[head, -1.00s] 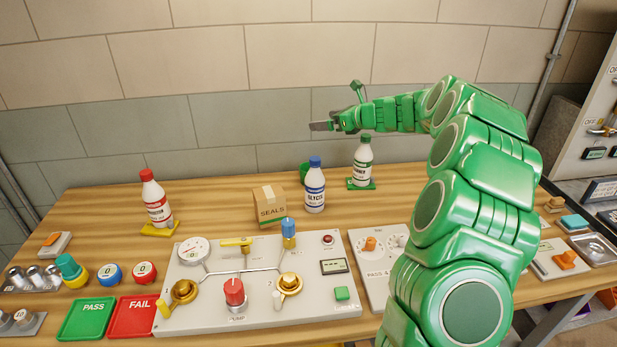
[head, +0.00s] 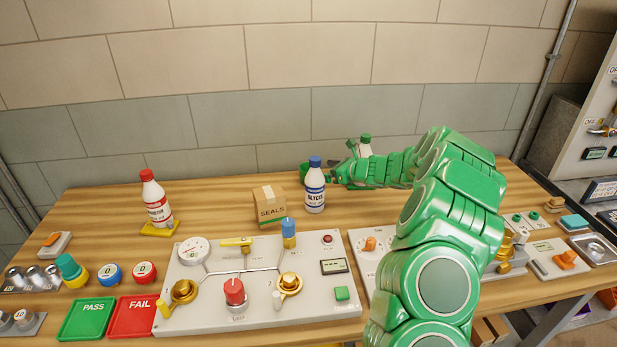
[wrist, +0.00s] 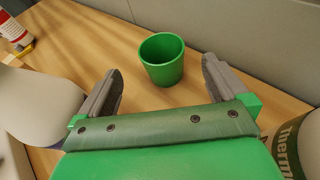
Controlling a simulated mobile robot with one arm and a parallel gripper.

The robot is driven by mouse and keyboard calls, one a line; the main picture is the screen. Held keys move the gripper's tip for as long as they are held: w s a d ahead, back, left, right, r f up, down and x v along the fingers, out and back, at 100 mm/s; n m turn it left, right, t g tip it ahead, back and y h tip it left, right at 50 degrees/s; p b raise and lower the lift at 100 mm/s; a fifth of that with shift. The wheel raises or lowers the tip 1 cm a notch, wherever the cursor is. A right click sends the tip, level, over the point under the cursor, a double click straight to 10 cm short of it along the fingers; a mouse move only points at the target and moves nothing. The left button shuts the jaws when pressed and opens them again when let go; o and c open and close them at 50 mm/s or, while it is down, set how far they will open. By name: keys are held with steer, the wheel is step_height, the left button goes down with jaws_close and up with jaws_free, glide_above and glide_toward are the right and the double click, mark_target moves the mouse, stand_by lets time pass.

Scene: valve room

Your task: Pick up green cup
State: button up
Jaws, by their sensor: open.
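The green cup (wrist: 162,58) stands upright on the wooden table in the wrist view, just ahead of my gripper (wrist: 162,70). My gripper is open, with one grey finger on each side of the view and the cup in line with the gap. The cup seems to stand at or just beyond the fingertips, and nothing is held. In the head view a strip of the green cup (head: 304,170) shows behind the blue-capped bottle (head: 315,188). My gripper (head: 333,174) is low over the table there, its fingertips largely hidden by that bottle.
A white bottle body (wrist: 38,100) is close on the gripper's left; a labelled bottle (wrist: 298,145) is close on its right. The green-capped bottle (head: 365,140) is partly behind my arm. The SEALS box (head: 269,206) stands left of the blue-capped bottle. The wall is behind.

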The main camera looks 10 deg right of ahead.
mark_target(302, 167)
steer(key=shift+x, duration=1.35)
steer(key=shift+r+x, duration=0.1)
steer(key=shift+x, duration=1.2)
steer(key=shift+r+x, duration=0.15)
steer(key=shift+x, duration=1.1)
steer(key=shift+w, duration=0.1)
steer(key=shift+c, duration=0.2)
steer(key=c, duration=1)
steer(key=shift+c, duration=0.2)
